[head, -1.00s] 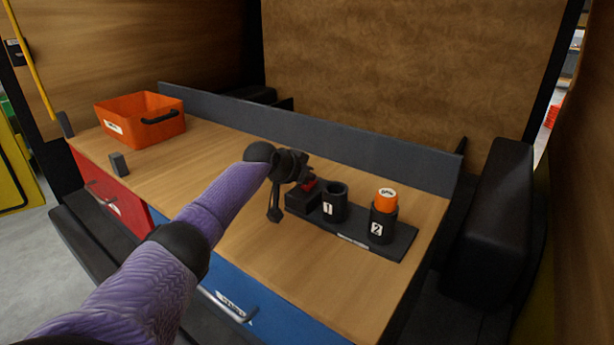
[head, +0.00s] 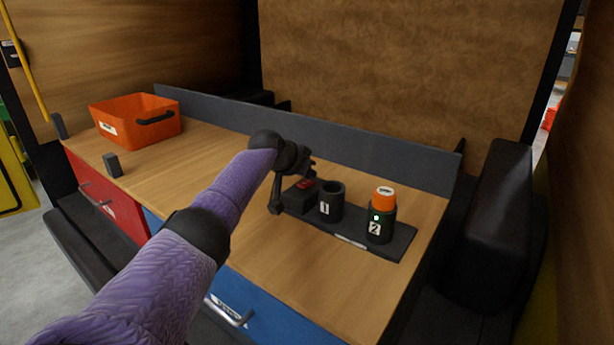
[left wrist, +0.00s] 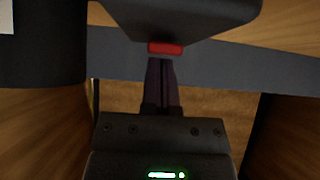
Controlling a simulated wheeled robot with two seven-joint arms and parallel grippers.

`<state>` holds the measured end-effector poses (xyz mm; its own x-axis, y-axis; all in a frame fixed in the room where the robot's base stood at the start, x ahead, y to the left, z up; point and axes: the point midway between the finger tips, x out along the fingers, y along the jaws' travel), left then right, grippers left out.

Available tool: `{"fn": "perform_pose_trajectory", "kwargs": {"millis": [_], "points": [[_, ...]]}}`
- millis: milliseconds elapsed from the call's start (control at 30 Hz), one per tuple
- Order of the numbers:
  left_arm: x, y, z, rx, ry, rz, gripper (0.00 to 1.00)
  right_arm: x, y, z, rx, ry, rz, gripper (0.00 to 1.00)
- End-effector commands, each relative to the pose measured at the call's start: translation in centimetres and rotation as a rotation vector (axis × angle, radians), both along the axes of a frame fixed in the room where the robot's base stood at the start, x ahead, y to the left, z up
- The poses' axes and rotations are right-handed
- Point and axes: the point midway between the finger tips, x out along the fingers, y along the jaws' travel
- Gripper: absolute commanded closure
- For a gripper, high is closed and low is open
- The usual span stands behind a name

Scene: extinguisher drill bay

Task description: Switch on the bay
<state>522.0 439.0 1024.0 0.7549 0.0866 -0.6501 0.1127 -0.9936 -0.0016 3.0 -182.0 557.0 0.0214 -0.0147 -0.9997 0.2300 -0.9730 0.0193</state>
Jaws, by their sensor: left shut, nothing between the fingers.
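A dark base plate (head: 392,243) on the bench carries a black block with a red button (head: 306,184), an empty-looking cup marked 1 (head: 331,203) and a cup marked 2 (head: 379,232). An orange-topped canister (head: 384,197) stands upright in cup 2, and a small green light (head: 376,217) glows on that cup. My left gripper (head: 308,170) is shut and empty, just above the red button. In the left wrist view its closed fingers (left wrist: 162,84) point at the red button (left wrist: 165,48), with a small gap seeming to show between them. My right gripper is not in view.
An orange bin (head: 135,122) stands at the bench's far left, with a small dark block (head: 113,165) in front of it. A grey rail (head: 350,155) runs along the back. Red (head: 105,195) and blue (head: 250,300) drawers face the front. The wooden top's middle front is clear.

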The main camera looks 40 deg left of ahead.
Motion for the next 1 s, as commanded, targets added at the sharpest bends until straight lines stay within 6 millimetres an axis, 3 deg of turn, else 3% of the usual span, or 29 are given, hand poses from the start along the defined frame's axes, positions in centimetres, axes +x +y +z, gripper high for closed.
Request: {"fn": "perform_pose_trajectory", "kwargs": {"millis": [333,467,567,800,1000], "points": [[0.0,0.0,0.1,0.0,-0.001,0.0,1.0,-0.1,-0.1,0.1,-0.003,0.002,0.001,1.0],[-2.2,-0.2,2.6,0.006,0.0,-0.004,1.0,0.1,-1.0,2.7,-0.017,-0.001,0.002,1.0],[-4.0,-0.4,4.0,0.007,0.0,-0.002,1.0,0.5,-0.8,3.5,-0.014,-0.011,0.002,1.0],[-7.0,-0.7,6.1,0.001,0.0,0.0,1.0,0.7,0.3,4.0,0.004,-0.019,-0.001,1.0],[-7.5,-0.9,6.5,0.0,0.001,0.0,1.0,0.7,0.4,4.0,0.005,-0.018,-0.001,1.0]]}}
